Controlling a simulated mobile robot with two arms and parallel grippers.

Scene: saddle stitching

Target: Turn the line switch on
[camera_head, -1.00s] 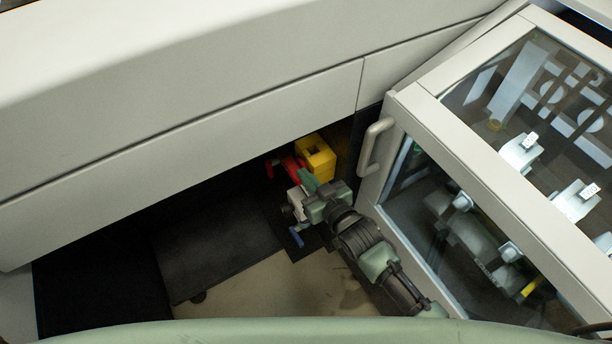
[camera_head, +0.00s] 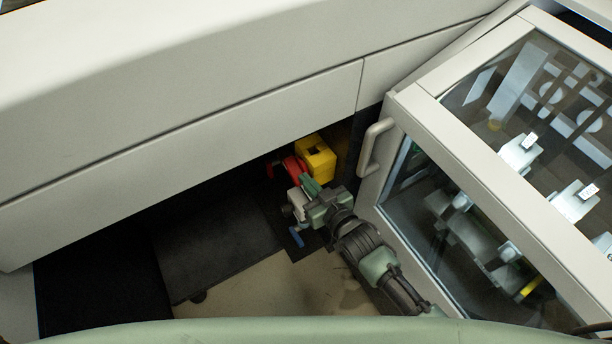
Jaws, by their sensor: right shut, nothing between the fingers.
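The line switch shows as a red handle (camera_head: 291,166) next to a yellow box (camera_head: 317,157), low under the machine's overhanging panel, in the head view. My right gripper (camera_head: 308,184) comes in from the lower right and is shut with nothing in it. Its tip is right at the red handle and overlaps it in the picture. I cannot tell whether they touch. The gripper body hides part of what lies below the switch. My left gripper is not in view.
A pale machine panel (camera_head: 180,140) hangs over the switch. A glazed door frame with a handle (camera_head: 374,146) stands close on the right of my arm. A small blue lever (camera_head: 296,237) sits below my gripper. A dark platform (camera_head: 215,250) lies to the left.

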